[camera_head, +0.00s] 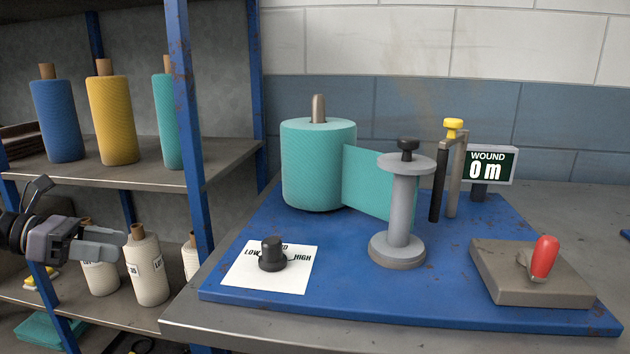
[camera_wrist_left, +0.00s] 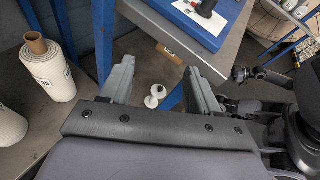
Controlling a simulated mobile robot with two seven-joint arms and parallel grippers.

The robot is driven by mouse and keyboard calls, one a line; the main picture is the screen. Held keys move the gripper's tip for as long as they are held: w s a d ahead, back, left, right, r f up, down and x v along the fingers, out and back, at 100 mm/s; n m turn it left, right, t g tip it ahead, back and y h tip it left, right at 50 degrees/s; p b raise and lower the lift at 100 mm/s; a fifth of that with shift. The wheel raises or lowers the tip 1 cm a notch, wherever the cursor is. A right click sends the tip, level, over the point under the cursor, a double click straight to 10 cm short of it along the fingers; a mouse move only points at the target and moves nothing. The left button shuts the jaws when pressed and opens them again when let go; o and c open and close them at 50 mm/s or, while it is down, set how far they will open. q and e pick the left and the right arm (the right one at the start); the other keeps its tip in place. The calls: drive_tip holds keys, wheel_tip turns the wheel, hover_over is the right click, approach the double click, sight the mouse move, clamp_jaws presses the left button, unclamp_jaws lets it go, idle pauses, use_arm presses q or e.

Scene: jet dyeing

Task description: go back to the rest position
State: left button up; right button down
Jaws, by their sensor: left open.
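My left gripper (camera_head: 105,243) is at the left of the head view, in front of the shelf and left of the blue winding board. In the left wrist view its two fingers (camera_wrist_left: 158,85) stand apart with nothing between them; the floor shows below. My right gripper does not show clearly in the head view. On the board (camera_head: 340,285) are a teal fabric roll (camera_head: 318,165), a grey spool (camera_head: 402,210) with teal fabric running to it, a black knob (camera_head: 272,254) and a red lever (camera_head: 544,258). The display (camera_head: 489,165) reads 0 m.
A blue-framed shelf (camera_head: 190,150) at the left holds blue (camera_head: 57,120), yellow (camera_head: 111,120) and teal rolls above and white cones (camera_head: 147,270) below. A white cone (camera_wrist_left: 50,72) stands near my left gripper in the wrist view. The table's front edge (camera_head: 260,335) is close.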

use_arm(q)
drive_tip(key=s+d+f+n+t+y, duration=0.2)
drive_tip(key=d+f+n+t, duration=0.15)
drive_tip(key=f+n, duration=0.65)
drive_tip(key=s+d+f+n+t+y, duration=0.2)
drive_tip(key=f+n+t, duration=0.3)
drive_tip(key=f+n, duration=0.45)
drive_tip(key=s+f+n+g+y, duration=0.35)
drive_tip(key=s+f+n, duration=0.35)
drive_tip(key=s+n, duration=0.25)
drive_tip(key=s+f+n+g+y, duration=0.2)
drive_tip(key=s+f+n+y, duration=0.2)
drive_tip(key=s+f+n, duration=0.5)
drive_tip(key=s+d+r+n+t, duration=0.2)
drive_tip(key=d+n, duration=0.5)
drive_tip(key=d, duration=0.8)
wheel_tip(320, 180, up, 10)
drive_tip(key=p, duration=1.2)
drive_tip(key=shift+s+a+p, duration=0.3)
drive_tip(key=shift+s+a, duration=0.1)
drive_tip(key=shift+a, duration=0.05)
